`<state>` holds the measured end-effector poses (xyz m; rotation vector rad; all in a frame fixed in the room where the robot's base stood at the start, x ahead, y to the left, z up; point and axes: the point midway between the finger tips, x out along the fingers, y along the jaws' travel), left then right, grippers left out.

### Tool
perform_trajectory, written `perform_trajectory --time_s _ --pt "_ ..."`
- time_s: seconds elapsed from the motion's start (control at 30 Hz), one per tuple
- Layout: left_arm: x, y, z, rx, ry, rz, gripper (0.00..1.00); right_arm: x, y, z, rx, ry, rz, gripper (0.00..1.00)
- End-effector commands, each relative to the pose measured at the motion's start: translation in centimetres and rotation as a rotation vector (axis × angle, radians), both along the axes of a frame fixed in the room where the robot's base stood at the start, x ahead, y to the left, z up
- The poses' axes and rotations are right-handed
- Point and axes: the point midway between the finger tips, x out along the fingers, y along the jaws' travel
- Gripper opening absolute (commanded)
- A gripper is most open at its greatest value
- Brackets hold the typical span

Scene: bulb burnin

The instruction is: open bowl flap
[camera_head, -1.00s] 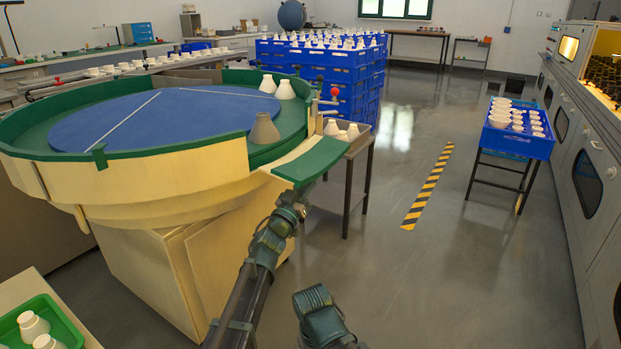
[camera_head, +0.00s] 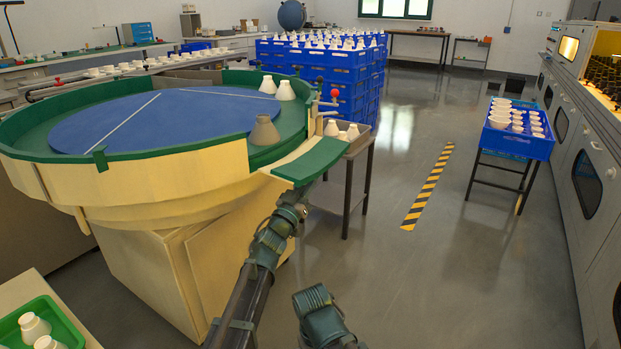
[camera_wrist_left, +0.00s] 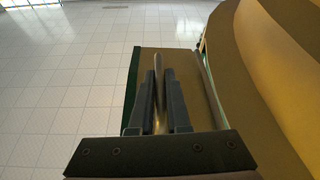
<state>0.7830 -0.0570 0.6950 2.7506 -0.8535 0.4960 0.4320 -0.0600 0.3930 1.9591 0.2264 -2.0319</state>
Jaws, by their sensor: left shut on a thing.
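The bowl flap (camera_head: 314,162) is a green-topped piece at the right front of the round feeder bowl (camera_head: 165,190), next to the rim gap. In the head view my left arm reaches up to just below the flap, and the flap hides the fingers. In the left wrist view my left gripper (camera_wrist_left: 160,75) has its fingers close together on a thin pale bar, the flap's handle (camera_wrist_left: 159,98). A tan panel with a dark green edge (camera_wrist_left: 132,85) lies behind the fingers. My right arm shows at the bottom centre of the head view; its gripper fingers are not visible.
A small metal table (camera_head: 357,180) with cups stands behind the flap. A blue crate (camera_head: 517,143) on a stand is at the right. The floor between is open, with a striped strip (camera_head: 428,187).

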Motion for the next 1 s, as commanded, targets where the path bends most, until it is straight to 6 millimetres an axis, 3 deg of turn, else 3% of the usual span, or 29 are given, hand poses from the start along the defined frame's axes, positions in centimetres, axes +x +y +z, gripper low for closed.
perform_trajectory --time_s 0.1,0.33,0.37,0.53,0.83,1.0 --pt "-0.2 -0.3 1.3 0.001 -0.002 -0.001 0.00 0.0 0.0 1.2 0.000 0.001 0.000 1.00" --pt "-0.2 -0.3 1.0 0.001 -0.002 -0.001 0.00 0.0 0.0 1.0 0.000 0.001 0.000 1.00" --pt "-0.2 -0.3 1.0 0.001 -0.002 -0.001 0.17 0.0 0.0 1.0 0.000 0.001 0.000 1.00" --pt "-0.2 -0.4 1.0 0.001 -0.002 -0.001 0.45 0.0 0.0 1.0 0.000 0.001 0.000 1.00" --pt "-0.6 -0.2 0.8 0.000 -0.003 -0.002 0.45 0.0 0.0 0.8 0.000 0.001 0.000 1.00" --pt "-2.6 1.0 -0.3 0.000 -0.003 -0.001 0.45 0.0 0.0 -0.4 0.000 0.000 0.000 1.00"
